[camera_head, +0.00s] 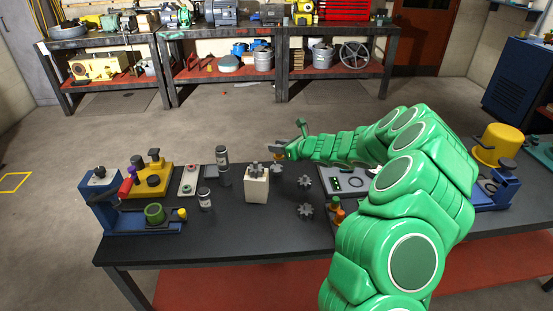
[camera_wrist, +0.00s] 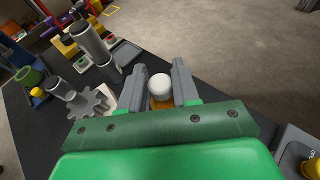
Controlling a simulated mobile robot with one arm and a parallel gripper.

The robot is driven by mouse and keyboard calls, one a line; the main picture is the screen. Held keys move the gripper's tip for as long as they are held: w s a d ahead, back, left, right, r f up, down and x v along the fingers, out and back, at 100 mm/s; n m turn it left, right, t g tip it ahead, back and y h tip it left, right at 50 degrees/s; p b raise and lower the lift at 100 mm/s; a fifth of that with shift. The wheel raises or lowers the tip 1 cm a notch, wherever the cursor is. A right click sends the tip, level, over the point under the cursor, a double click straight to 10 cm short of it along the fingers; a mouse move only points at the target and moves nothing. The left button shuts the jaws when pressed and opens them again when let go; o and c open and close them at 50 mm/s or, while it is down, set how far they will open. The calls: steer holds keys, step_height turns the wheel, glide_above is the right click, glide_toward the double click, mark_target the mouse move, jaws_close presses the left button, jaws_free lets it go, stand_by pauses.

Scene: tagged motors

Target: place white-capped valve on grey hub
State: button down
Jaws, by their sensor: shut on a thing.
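The white-capped valve (camera_wrist: 160,84) is between my gripper's two grey fingers in the wrist view, with an orange part below its round white cap. My gripper (camera_wrist: 160,88) is shut on it. In the head view my gripper (camera_head: 283,153) is above the far edge of the dark table, behind and right of a cream block. A grey toothed piece (camera_head: 256,169) sits on top of the block and looks like the grey hub. In the wrist view a grey toothed piece (camera_wrist: 92,104) shows left of my fingers. Which grey piece is the hub is not certain.
The cream block (camera_head: 257,188) stands on the dark table (camera_head: 240,224). Loose grey gears (camera_head: 305,209) lie to its right. Grey cylinders (camera_head: 205,200) and a blue vise (camera_head: 103,205) stand to its left. A grey tray (camera_head: 346,182) lies right, partly behind my arm.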

steer(key=shift+w+a+f, duration=0.1)
steer(key=shift+w+f, duration=1.05)
steer(key=shift+f, duration=0.3)
steer(key=shift+w+a+f, duration=0.1)
steer(key=shift+w+f, duration=1)
steer(key=shift+f, duration=1.75)
steer(key=shift+f, duration=0.15)
steer(key=c, duration=0.8)
jaws_free()
steer(key=v, duration=1.2)
